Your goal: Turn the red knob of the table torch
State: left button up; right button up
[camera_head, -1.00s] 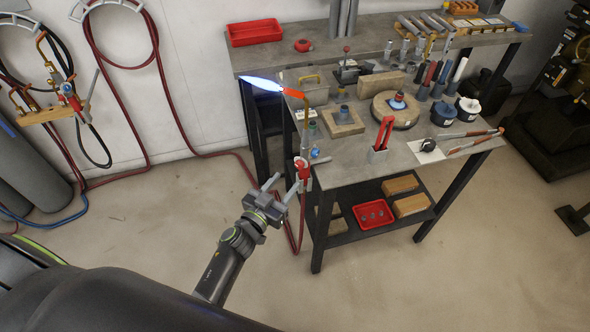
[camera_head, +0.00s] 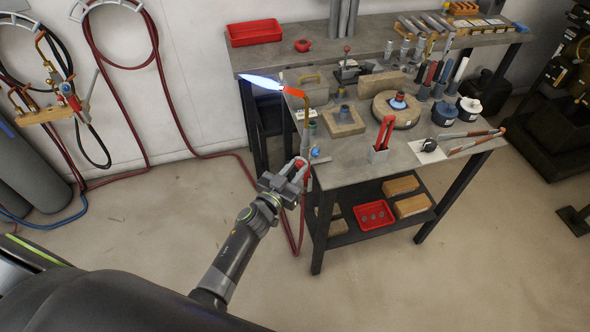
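The table torch stands at the left edge of the workbench, with a brass tube (camera_head: 306,121), a glowing red-orange tip (camera_head: 293,92) and a blue flame (camera_head: 260,82) pointing left. Its red knob (camera_head: 301,163) sits low on the torch, at the bench edge, partly hidden by my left gripper. My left gripper (camera_head: 297,169) is at the knob, its fingers apart and the red of the knob showing near the tips. I cannot tell whether the fingers press on it. My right gripper is out of view.
The workbench (camera_head: 340,172) holds a red-handled tool (camera_head: 385,133), a round block (camera_head: 397,112) and several other tools. A red tray (camera_head: 374,215) is on the lower shelf. A red hose (camera_head: 297,235) hangs below the torch.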

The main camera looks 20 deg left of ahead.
pick_arm(q)
jog(key=c, duration=0.3)
jog(key=shift+m, duration=0.3)
jog(key=m+p, duration=0.1)
jog(key=m, duration=0.3)
jog(key=shift+r, duration=0.1)
jog(key=m, duration=0.3)
jog(key=shift+m, duration=0.4)
jog(key=shift+m+g, duration=0.3)
jog(key=shift+m, duration=1.5)
